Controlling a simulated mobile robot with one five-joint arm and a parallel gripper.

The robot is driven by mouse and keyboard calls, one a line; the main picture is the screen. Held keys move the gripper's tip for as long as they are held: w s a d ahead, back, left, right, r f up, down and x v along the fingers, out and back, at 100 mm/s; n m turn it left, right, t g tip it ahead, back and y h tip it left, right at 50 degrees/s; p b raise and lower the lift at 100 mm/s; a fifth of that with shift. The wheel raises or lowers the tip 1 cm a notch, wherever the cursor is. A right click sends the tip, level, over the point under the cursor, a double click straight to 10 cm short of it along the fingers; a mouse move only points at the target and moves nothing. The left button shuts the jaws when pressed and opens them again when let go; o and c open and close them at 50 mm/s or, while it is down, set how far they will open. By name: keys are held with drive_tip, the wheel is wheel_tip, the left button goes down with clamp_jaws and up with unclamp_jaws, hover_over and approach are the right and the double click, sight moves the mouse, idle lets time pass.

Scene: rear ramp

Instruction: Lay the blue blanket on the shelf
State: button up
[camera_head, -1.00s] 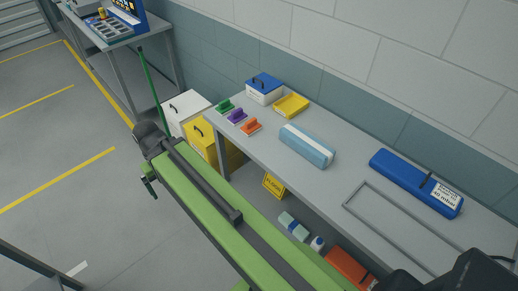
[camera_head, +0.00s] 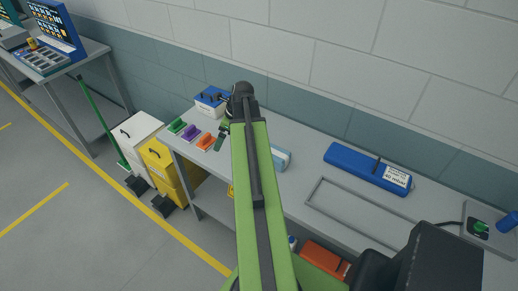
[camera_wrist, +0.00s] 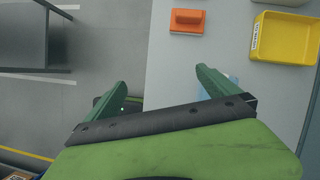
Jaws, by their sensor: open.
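A light blue folded bundle with a pale band, which looks like the blanket (camera_head: 282,158), lies on the grey table (camera_head: 310,165). My arm hides its left part in the head view. In the wrist view only a pale blue patch (camera_wrist: 233,79) shows beside the right finger. My gripper (camera_wrist: 162,80) is open with nothing between its fingers, above the table's edge. In the head view its end is over the table's far left part, left of the bundle.
Green, purple and orange (camera_head: 206,141) handled blocks and a blue-lidded box (camera_head: 211,102) stand at the table's left end. A yellow tray (camera_wrist: 286,38) lies near them. A long blue case (camera_head: 365,167) and a grey frame outline (camera_head: 318,195) are right. White and yellow bins (camera_head: 160,165) stand left.

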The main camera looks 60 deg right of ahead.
drive_tip(key=s+d+r+m+h, duration=0.1)
drive_tip(key=s+d+m, duration=0.3)
drive_tip(key=s+d, duration=1.05)
drive_tip(key=b+x, duration=0.3)
drive_tip(key=a+b+x, duration=0.1)
drive_tip(key=b+x, duration=0.6)
drive_tip(key=x, duration=0.1)
drive_tip(key=shift+s+a+f, duration=0.15)
drive_tip(key=shift+s+f, duration=0.1)
drive_tip(key=shift+s, duration=0.1)
drive_tip(key=shift+w+f+b, duration=0.25)
drive_tip(key=shift+b, duration=0.15)
drive_tip(key=b+x, duration=0.4)
drive_tip(key=x, duration=0.1)
drive_tip(key=shift+w+f+b, duration=0.1)
drive_tip(key=shift+w+b, duration=0.15)
drive_tip(key=shift+b, duration=0.1)
drive_tip(key=shift+r, duration=0.2)
drive_tip(key=c, duration=1.9)
